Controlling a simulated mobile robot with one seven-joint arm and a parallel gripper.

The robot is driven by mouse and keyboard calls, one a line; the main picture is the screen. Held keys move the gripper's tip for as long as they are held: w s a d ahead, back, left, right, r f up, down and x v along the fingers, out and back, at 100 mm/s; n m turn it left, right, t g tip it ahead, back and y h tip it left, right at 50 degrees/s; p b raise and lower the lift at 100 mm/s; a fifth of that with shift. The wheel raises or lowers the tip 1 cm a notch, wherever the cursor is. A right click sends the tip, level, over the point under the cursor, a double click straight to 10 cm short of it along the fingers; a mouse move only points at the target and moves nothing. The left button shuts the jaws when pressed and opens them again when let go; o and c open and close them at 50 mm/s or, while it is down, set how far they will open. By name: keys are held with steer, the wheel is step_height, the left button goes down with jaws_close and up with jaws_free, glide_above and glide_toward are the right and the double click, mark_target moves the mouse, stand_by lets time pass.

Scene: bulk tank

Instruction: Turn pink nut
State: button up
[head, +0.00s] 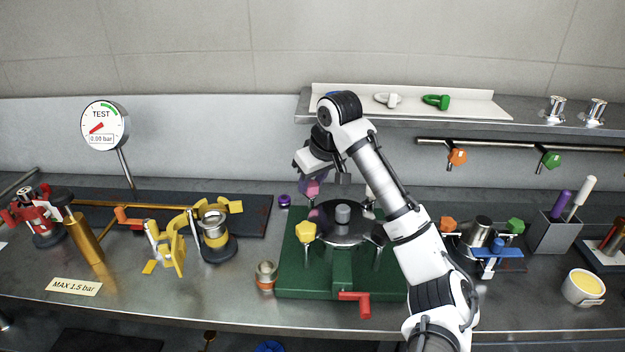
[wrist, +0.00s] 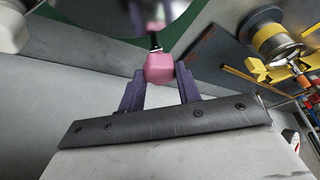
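The pink nut (head: 312,188) sits on a post at the back left of the green-based tank unit with a round dark lid (head: 330,235). In the wrist view the pink nut (wrist: 159,68) lies between the purple fingertips of my gripper (wrist: 160,75), which appear to touch it on both sides. A dark stud runs from the nut's far side towards the lid. In the head view my gripper (head: 313,178) reaches down over the nut and partly hides it. A yellow nut (head: 305,232) stands at the front left of the lid. My arm covers the lid's right side.
A shelf (head: 450,109) runs behind my arm. A purple knob (head: 284,200) is left of the pink nut. A red-handled drain (head: 355,302) projects at the tank's front.

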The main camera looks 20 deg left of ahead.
steer(key=shift+c, duration=0.9)
